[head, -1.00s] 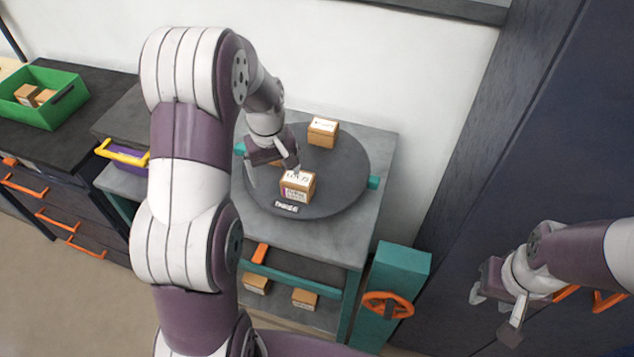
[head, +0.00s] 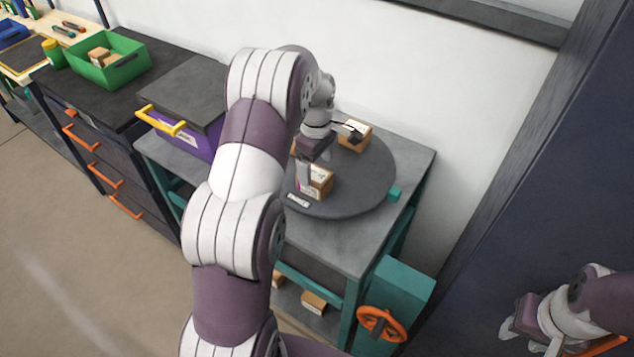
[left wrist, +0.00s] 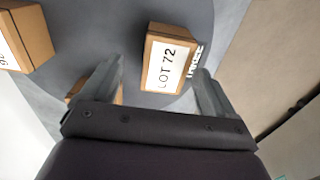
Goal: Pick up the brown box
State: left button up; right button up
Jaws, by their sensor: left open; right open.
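Several brown boxes sit on a round dark turntable (head: 370,180). The front box (head: 318,182) has a white label; in the left wrist view this box (left wrist: 170,60) reads "LOT 72". A second box (head: 355,137) stands at the back, and a third (left wrist: 95,95) is mostly hidden behind a left finger. My left gripper (head: 328,150) is open and empty above the turntable. In the left wrist view its fingers point towards the LOT 72 box, which appears between them, apart from both. My right gripper (head: 530,338) is open and empty at the lower right.
A purple bin (head: 185,140) with a yellow handle and a green crate (head: 110,68) holding boxes stand left. A teal unit with an orange wheel (head: 381,323) is at the front. A dark cabinet (head: 520,180) stands right.

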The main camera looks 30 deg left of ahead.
aim_at(315, 173)
pick_arm(q)
jog(key=f, duration=0.2)
jog(key=s+f+p, duration=0.1)
jog(key=f, duration=0.1)
jog(key=shift+a+f, duration=0.15)
jog(key=shift+a, duration=0.05)
jog(key=shift+w+f, duration=0.15)
jog(key=shift+f, duration=0.1)
jog(key=shift+d, duration=0.2)
jog(key=shift+a, duration=0.1)
jog(key=c, duration=1.1)
jog(key=shift+r, duration=0.1)
